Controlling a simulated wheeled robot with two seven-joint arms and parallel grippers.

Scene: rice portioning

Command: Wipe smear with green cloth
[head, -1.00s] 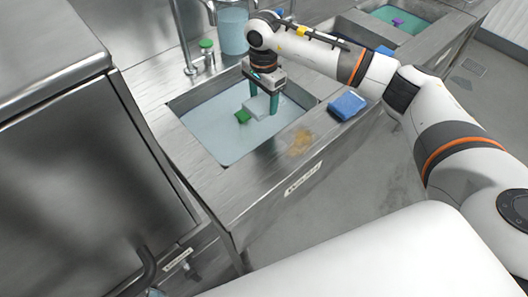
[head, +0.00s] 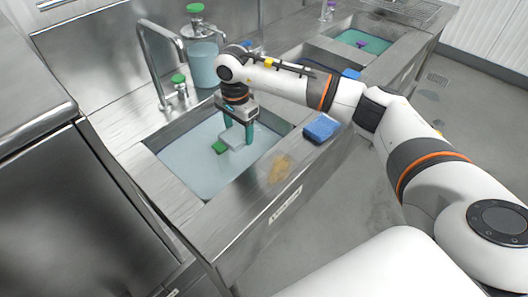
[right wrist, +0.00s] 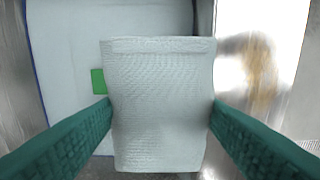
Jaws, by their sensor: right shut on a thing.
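My right gripper (head: 238,131) is low over the left sink basin (head: 172,165), shut on a pale grey-white folded cloth (right wrist: 160,90). The cloth looks whitish, not green. A small green thing (head: 219,147) lies beside it; it shows left of the cloth in the right wrist view (right wrist: 98,81), partly hidden, so I cannot tell what it is. A yellow-brown smear (head: 280,168) is on the steel front ledge, and to the right in the right wrist view (right wrist: 263,78). My left gripper is not in view.
A blue sponge (head: 322,127) sits on the ledge right of the smear. A tall faucet (head: 142,65), a green-topped dispenser (head: 179,86) and a jar of bluish liquid (head: 203,62) stand behind the basin. Another basin (head: 362,41) with teal liquid is farther right.

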